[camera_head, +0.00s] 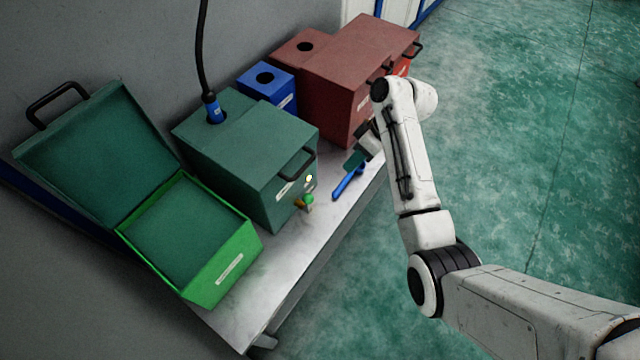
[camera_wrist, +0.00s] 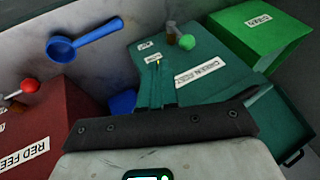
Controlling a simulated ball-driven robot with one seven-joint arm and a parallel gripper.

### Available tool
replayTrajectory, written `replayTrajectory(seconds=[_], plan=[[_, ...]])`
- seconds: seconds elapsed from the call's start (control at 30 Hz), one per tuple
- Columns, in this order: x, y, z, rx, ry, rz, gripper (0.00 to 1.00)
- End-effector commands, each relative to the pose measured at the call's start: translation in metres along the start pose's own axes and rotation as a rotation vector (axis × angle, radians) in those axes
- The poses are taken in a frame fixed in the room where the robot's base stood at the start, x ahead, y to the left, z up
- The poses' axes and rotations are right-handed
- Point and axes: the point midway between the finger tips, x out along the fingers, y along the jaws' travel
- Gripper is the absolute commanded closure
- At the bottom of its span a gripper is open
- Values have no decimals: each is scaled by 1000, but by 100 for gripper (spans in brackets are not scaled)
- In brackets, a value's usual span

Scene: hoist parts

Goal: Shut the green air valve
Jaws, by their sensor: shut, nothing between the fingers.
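The green air valve (camera_head: 308,200) is a small green handle on a brass body, low on the front of the dark green feed box (camera_head: 235,160). In the wrist view the green handle (camera_wrist: 171,25) stands beyond the fingertips, beside its brass-coloured body (camera_wrist: 187,41). My gripper (camera_head: 352,165) is shut and empty. It is right of the valve in the head view, apart from it, near the blue scoop. In the wrist view my closed fingers (camera_wrist: 158,66) show in front of the green feed box (camera_wrist: 215,90); its label reads GREEN FEED. I cannot tell the handle's exact angle.
A blue scoop (camera_head: 348,182) lies on the pale bench (camera_head: 285,255). An open bright green bin (camera_head: 215,275) stands left of the feed box. Blue (camera_head: 282,93) and red (camera_head: 335,90) boxes stand behind. The wrist view shows a red-knobbed valve (camera_wrist: 29,86).

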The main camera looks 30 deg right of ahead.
Motion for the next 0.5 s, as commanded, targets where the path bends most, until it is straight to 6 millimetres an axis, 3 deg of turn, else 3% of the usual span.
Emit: replayTrajectory(seconds=[0.2, 0.5], plan=[[-15, 10, -21, -44, 34, -35, 100], [-16, 11, -23, -50, 37, -38, 100]])
